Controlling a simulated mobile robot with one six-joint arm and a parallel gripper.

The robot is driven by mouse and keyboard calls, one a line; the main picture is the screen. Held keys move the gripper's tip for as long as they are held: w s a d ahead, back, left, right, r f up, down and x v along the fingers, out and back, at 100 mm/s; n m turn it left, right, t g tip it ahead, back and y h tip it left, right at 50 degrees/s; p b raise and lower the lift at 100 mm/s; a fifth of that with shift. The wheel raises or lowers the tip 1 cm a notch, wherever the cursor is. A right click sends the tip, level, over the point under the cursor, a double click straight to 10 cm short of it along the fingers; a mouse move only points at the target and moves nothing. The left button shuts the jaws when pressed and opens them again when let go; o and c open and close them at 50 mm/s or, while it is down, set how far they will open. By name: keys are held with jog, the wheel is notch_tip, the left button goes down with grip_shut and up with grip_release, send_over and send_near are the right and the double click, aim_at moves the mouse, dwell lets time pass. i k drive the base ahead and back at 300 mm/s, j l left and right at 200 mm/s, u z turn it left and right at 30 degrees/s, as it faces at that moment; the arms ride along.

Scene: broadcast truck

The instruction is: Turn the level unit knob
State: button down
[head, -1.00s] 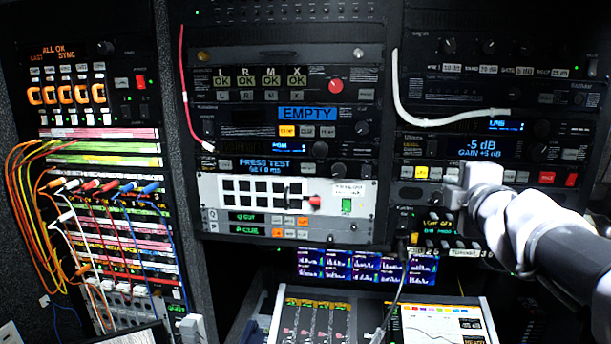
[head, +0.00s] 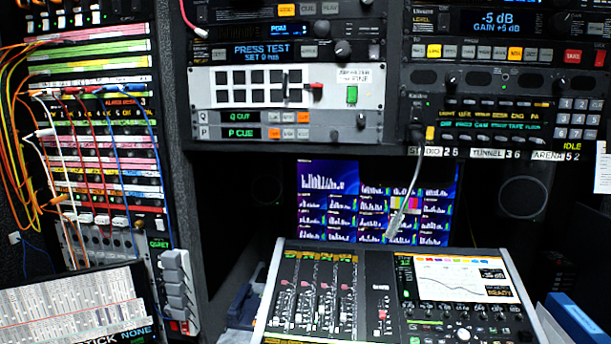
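The level unit (head: 440,22) is at the top right of the head view, cut by the top edge. Its blue display (head: 497,22) reads "-5 dB" and "GAIN +5 dB". Its dark round knob (head: 560,22) is just right of the display, against a dark panel, and its exact turn cannot be read. A row of buttons runs below, one lit yellow (head: 433,51) and one red (head: 572,57). My gripper and arm are not in view, and nothing visible touches the knob.
Below the unit is an intercom panel (head: 480,115) with a grey gooseneck microphone (head: 405,195) jutting forward. A mixing console (head: 340,300) stands below a screen (head: 375,200). Cables hang from the patch bay (head: 95,140) at left. A blue object (head: 575,318) is at lower right.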

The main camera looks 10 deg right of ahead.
aim_at(559, 24)
jog(key=z, duration=1.3)
